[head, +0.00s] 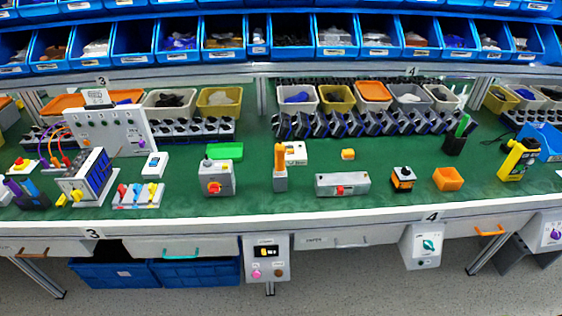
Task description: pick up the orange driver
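An orange upright handle (281,158), which looks like the orange driver, stands near the middle of the green bench top (245,190). Its lower part is hidden in a grey block-like holder (281,182). A white box (296,150) stands just behind it to the right. Neither of my grippers shows in the head view.
A grey box with a red button (215,178) stands left of the handle, and a long grey box (341,185) lies to its right. An orange open bin (447,179) and a yellow tool (516,158) are farther right. A teal-knob switch box (424,246) hangs below the front edge.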

